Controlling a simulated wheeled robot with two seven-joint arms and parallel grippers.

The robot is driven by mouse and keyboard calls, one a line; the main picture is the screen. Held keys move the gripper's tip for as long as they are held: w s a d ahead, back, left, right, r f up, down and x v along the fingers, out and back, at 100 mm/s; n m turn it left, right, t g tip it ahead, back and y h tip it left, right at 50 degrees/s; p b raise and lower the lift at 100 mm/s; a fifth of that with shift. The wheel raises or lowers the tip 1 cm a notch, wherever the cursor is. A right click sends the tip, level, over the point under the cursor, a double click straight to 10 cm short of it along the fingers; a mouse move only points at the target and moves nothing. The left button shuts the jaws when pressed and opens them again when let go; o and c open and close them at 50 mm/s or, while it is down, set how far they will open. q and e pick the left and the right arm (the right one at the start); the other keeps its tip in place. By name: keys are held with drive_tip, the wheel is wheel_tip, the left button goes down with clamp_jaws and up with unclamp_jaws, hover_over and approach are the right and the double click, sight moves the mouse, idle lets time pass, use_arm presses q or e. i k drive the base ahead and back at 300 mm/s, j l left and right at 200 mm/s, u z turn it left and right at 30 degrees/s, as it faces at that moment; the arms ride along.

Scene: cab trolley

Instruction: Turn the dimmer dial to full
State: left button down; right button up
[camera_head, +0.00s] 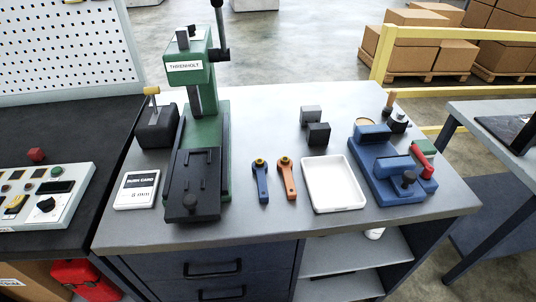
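A light control panel (60,188) lies on the dark bench at the left edge of the head view, partly cut off by the frame. A round black knob (45,204), which looks like the dimmer dial, sits on its front right part with a light mark around it. The exact angle of the knob is too small to read. A yellow part (14,203), a small dark display (57,187) and several small buttons share the panel. Neither of my grippers is in view.
A pegboard (70,45) stands behind the dark bench.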

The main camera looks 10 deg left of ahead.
sight(48, 204)
drive_tip(key=j+u, duration=0.15)
drive_tip(key=u, duration=1.95)
drive_tip(key=i+j+z, duration=0.3)
drive_tip(key=j+z, duration=0.3)
drive_tip(key=j, duration=0.15)
